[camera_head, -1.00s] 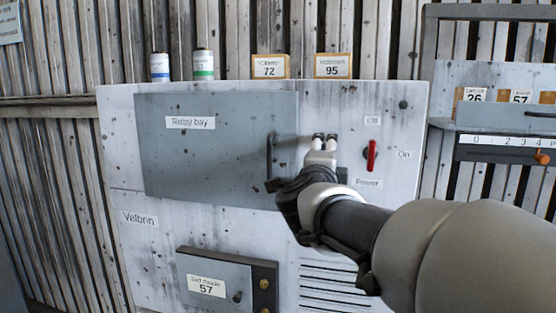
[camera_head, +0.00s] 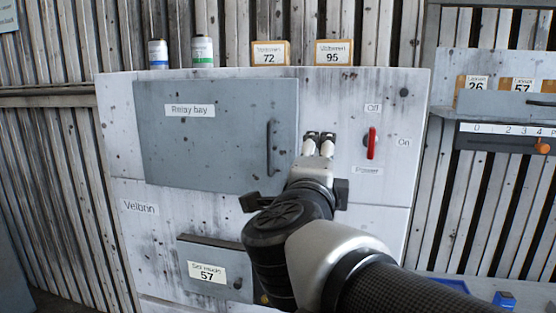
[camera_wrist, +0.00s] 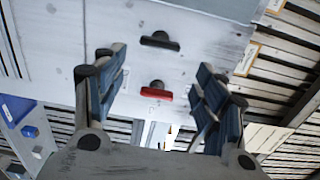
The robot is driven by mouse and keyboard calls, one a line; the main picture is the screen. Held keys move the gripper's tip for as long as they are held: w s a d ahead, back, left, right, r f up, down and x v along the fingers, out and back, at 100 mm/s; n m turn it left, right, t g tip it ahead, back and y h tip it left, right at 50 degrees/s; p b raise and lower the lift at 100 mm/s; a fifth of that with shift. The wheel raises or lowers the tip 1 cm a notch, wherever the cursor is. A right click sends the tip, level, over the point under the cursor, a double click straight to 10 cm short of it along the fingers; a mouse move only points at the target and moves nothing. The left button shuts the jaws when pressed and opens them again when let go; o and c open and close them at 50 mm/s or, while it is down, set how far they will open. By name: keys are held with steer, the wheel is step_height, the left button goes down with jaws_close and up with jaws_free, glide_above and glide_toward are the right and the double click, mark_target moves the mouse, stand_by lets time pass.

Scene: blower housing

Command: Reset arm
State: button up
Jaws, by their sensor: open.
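My gripper (camera_head: 319,145) is open and empty in front of the grey cabinet (camera_head: 330,95), between the relay bay door and the red switch in the head view. The wrist view shows its two blue-padded fingers spread apart (camera_wrist: 160,100), with nothing held between them. The red power switch (camera_head: 372,143) stands upright, just right of the gripper, below the "Off" label. It also shows between the fingers in the wrist view (camera_wrist: 157,90), apart from them. The relay bay door (camera_head: 215,140) is shut. Its dark handle (camera_head: 270,148) is left of my gripper.
Two cans (camera_head: 202,52) and two number boxes (camera_head: 333,53) stand on top. A shelf unit (camera_head: 505,140) is at right. A blue item (camera_head: 503,299) is low right.

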steer(key=s+a+f+n+g+y, duration=0.1)
steer(key=s+a+f+n+y, duration=0.15)
steer(key=f+n, duration=0.2)
steer(key=s+a+f+n+g+y+b, duration=0.1)
steer(key=s+a+f+n+g+y, duration=0.1)
steer(key=s+f+n+y, duration=0.3)
steer(key=s+a+f+n+g+y, duration=0.1)
steer(key=a+f+n+y, duration=0.1)
steer(key=f+n, duration=0.35)
steer(key=s+d+f+n+g+h, duration=0.2)
steer(key=s+d+f+n+g, duration=0.1)
steer(key=s+f, duration=0.5)
steer(key=s+d+f+n+g+h+b, duration=0.1)
steer(key=s+d+f+n+g+h, duration=0.1)
steer(key=s+d+f+g, duration=0.3)
steer(key=s+d+f+n, duration=0.1)
steer(key=s+f, duration=0.1)
steer(key=s, duration=0.2)
steer(key=shift+s+d+f+n+g, duration=0.25)
steer(key=shift+d+f+n+g, duration=0.05)
steer(key=shift+f+n, duration=0.1)
